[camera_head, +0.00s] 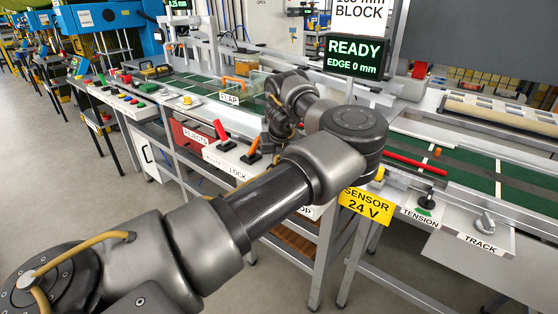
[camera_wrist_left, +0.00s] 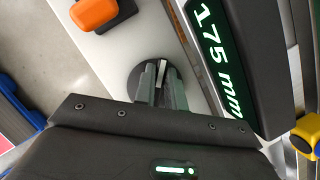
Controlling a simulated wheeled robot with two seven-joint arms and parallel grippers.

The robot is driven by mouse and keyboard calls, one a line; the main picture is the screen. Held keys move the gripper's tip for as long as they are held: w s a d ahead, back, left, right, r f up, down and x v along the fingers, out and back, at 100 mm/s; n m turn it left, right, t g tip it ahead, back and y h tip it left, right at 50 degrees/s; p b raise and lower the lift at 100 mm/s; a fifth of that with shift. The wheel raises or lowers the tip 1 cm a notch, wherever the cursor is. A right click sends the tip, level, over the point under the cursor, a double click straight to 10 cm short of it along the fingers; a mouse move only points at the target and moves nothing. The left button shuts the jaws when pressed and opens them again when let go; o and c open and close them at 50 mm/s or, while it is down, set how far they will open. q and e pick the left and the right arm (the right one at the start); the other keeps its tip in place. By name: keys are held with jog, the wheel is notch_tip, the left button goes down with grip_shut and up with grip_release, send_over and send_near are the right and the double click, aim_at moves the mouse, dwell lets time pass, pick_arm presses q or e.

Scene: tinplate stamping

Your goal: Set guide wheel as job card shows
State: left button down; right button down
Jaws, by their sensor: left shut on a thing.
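In the left wrist view my left gripper (camera_wrist_left: 162,82) is shut on a small part at the middle of a dark round guide wheel (camera_wrist_left: 137,76). Its fingers hide most of that part. In the head view my left arm crosses the middle and hides the gripper's fingertips and the wheel. The job card (camera_head: 360,12) at the top is cut off; it reads BLOCK under a number in mm whose digits I cannot read surely. My right gripper is not in view.
A screen (camera_head: 354,58) reads READY, EDGE 0 mm. An orange-handled lever (camera_wrist_left: 97,12) stands near the wheel.

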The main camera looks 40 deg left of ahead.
pick_arm(q)
jog(key=shift+s+n+g, duration=0.1)
jog(key=shift+n+g, duration=0.2)
jog(key=shift+n, duration=0.6)
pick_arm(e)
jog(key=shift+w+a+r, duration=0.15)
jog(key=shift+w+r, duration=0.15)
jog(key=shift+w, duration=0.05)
pick_arm(q)
jog(key=c, duration=1.5)
grip_release()
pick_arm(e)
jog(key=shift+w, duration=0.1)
pick_arm(q)
jog(key=shift+o, duration=0.2)
jog(key=shift+r, duration=0.1)
jog(key=v, duration=1)
jog(key=shift+d+r+b, duration=0.25)
jog(key=shift+b, duration=0.05)
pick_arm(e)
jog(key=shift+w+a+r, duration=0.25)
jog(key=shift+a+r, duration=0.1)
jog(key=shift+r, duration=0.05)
